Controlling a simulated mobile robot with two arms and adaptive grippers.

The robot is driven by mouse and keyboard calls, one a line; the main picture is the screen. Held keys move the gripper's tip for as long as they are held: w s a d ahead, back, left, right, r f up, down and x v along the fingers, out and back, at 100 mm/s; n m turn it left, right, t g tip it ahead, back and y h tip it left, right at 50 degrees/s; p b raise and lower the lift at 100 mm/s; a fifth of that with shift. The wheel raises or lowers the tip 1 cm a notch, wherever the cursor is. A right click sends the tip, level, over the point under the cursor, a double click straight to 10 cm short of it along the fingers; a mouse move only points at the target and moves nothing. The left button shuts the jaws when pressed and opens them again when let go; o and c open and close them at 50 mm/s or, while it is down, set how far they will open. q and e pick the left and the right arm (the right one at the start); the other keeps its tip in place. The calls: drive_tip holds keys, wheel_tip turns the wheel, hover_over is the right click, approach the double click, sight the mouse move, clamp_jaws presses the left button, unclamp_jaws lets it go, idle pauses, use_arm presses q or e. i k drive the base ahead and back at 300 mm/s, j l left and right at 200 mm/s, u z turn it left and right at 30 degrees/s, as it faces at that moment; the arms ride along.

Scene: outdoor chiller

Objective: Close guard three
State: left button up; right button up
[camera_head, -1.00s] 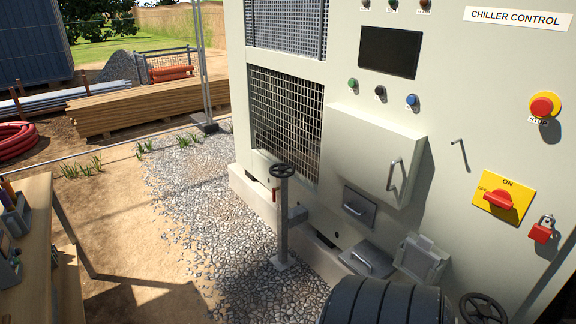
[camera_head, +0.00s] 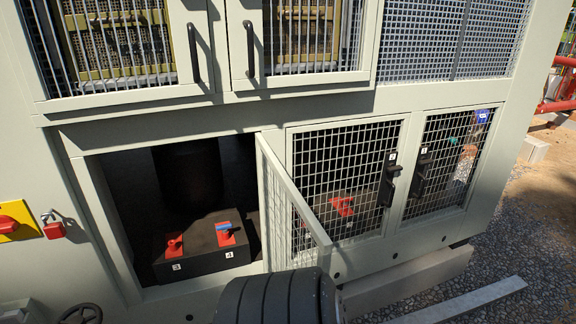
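A mesh guard door (camera_head: 290,205) in a pale frame stands swung open, angled outward from the lower part of the chiller cabinet. I cannot read a number on it. Left of it is an open compartment (camera_head: 180,290) holding a dark block (camera_head: 205,258). The block carries the labels 3 and 4, a red handle (camera_head: 174,243) and a red and blue handle (camera_head: 226,234). Neither of my grippers shows in this view. A dark ribbed part of my own body covers the lower end of the open door's area.
Two shut mesh guards, one in the middle (camera_head: 330,165) and one at right (camera_head: 455,150), have black latches. Upper doors with black handles (camera_head: 250,48) are shut. A red switch (camera_head: 10,222) and padlock (camera_head: 53,228) are at left. A metal beam (camera_head: 460,302) lies on gravel.

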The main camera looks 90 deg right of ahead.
sight(325, 246)
drive_tip(key=k+l+z, duration=0.2)
drive_tip(key=z, duration=0.25)
drive_tip(key=k+l+z, duration=0.2)
drive_tip(key=l+z, duration=0.2)
drive_tip(key=k+l+z, duration=0.1)
drive_tip(key=l+z, duration=0.75)
drive_tip(key=k+u, duration=0.1)
drive_tip(key=k, duration=0.3)
